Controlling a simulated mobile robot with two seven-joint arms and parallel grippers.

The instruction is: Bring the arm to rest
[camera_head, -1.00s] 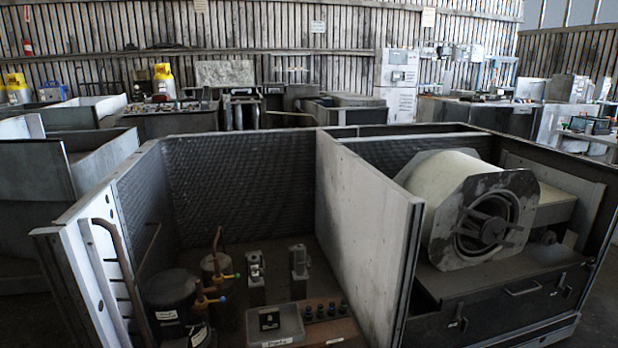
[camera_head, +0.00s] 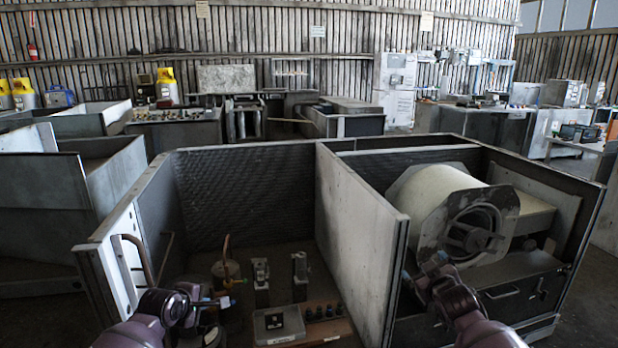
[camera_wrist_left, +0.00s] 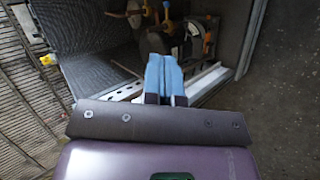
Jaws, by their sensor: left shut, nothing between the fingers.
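My left gripper (camera_wrist_left: 164,76) shows in the left wrist view as two light blue fingers pressed together with nothing between them. It is above the near wall edge of the blower housing's open left compartment.
The housing's middle partition (camera_head: 358,240) stands between the arms. The blower drum (camera_head: 440,200) is at the right. Valves, a clear-lidded box (camera_head: 278,324) and several knobs are in the left compartment. Open-topped cabinets (camera_head: 40,210) stand at the left. Floor is bare at the far right.

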